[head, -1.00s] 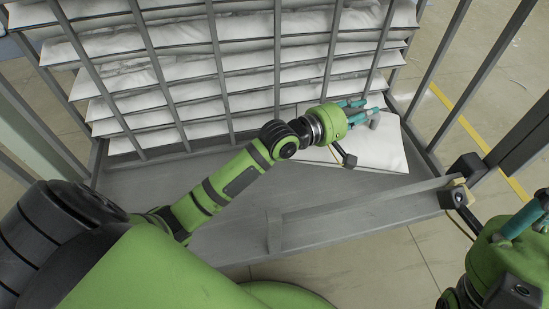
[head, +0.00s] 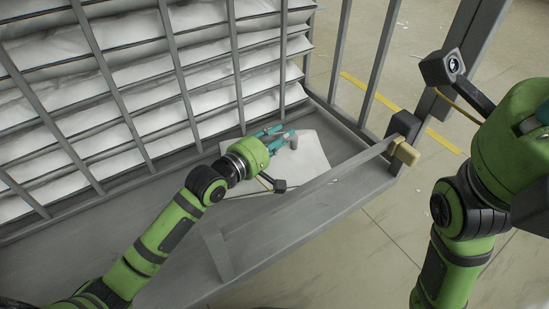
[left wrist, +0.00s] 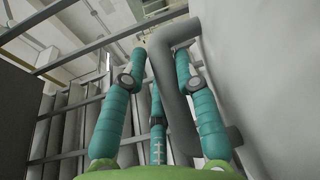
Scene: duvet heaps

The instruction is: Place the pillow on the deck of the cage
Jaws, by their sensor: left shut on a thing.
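My right gripper (head: 541,118) is at the right edge, fingers mostly cut off.
Several shelves of white bedding (head: 140,75) stand behind grey bars (head: 180,70) at the back left. A raised front rail (head: 300,205) runs along the deck, with a latch block (head: 404,150) at its right end. Open tiled floor lies to the right.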

